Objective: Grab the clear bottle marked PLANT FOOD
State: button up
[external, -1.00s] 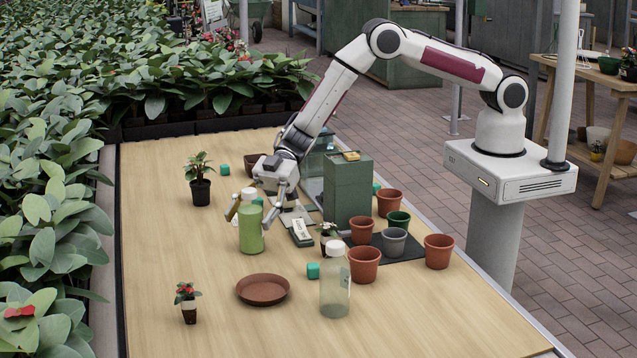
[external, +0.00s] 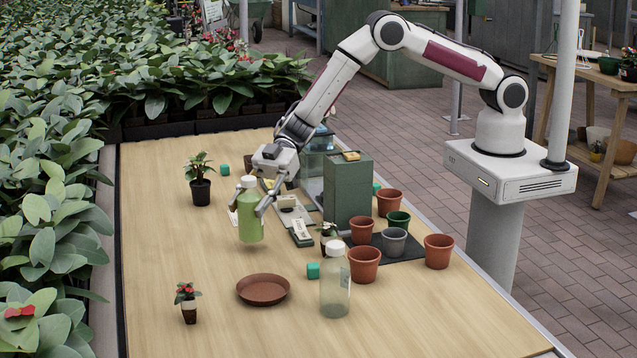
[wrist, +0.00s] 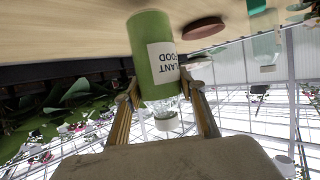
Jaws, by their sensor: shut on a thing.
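The bottle marked PLANT FOOD (external: 250,220) has a white cap, a clear neck and green lower contents. Its label reads PLANT FOOD upside down in the wrist view (wrist: 162,62). My gripper (external: 251,197) is shut on its upper part, one finger on each side; the fingers also show in the wrist view (wrist: 160,97). The bottle is upright or nearly so and appears lifted slightly off the wooden table (external: 190,290). A second clear bottle (external: 335,285) with a white cap and pale contents stands at the front right of the table.
A brown saucer (external: 263,290) lies in front of the held bottle. A green box (external: 348,195) and several pots, including a terracotta one (external: 364,265), stand to the right. Small potted plants (external: 200,180) stand left and behind.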

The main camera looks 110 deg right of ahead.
aim_at(248, 178)
jog(key=shift+r, duration=3.6)
jog(key=shift+w+r, duration=0.1)
jog(key=shift+r, duration=0.05)
